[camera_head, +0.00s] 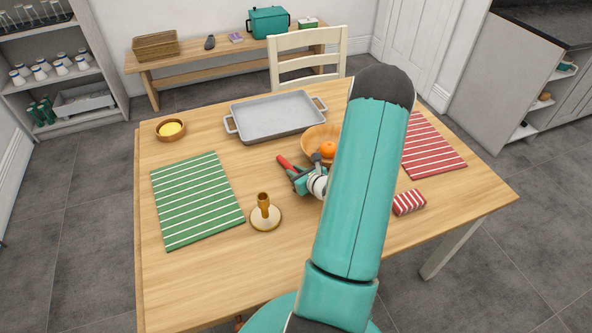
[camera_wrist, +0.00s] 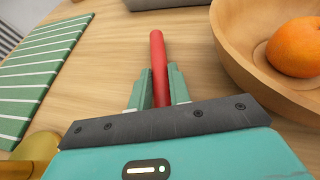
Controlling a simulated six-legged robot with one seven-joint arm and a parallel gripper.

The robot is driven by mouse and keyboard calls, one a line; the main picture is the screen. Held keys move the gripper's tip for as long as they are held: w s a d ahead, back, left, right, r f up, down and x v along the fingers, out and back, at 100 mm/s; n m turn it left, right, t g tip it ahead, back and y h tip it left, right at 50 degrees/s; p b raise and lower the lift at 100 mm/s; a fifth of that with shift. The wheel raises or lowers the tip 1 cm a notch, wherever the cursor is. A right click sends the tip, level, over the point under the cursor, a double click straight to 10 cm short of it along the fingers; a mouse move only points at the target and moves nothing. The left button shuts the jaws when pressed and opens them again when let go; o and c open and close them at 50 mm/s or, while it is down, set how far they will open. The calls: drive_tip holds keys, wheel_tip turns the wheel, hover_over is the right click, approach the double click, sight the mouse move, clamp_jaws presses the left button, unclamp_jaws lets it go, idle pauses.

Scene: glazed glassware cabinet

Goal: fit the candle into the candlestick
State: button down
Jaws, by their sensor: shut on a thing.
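A red candle (camera_wrist: 158,57) is held between the fingers of my gripper (camera_wrist: 160,88) in the wrist view, its free end pointing away from the gripper. In the head view the candle (camera_head: 286,162) sticks out to the upper left of my gripper (camera_head: 297,177), over the middle of the table. The brass candlestick (camera_head: 264,213), a round dish with an upright socket, stands on the table to the lower left of my gripper, apart from the candle. Part of the candlestick also shows at the lower left of the wrist view (camera_wrist: 36,150). The candle's gripped end is hidden by the fingers.
A wooden bowl (camera_head: 313,139) with an orange (camera_head: 327,149) stands close beside my gripper. A grey tray (camera_head: 277,116) lies behind it. A green striped placemat (camera_head: 195,198) lies left of the candlestick, and a red striped placemat (camera_head: 432,147) and rolled napkin (camera_head: 409,202) lie right.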

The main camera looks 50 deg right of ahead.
drive_tip(key=shift+s, duration=0.1)
drive_tip(key=shift+d+f, duration=0.1)
drive_tip(key=shift+d, duration=0.05)
drive_tip(key=c, duration=1.3)
unclamp_jaws()
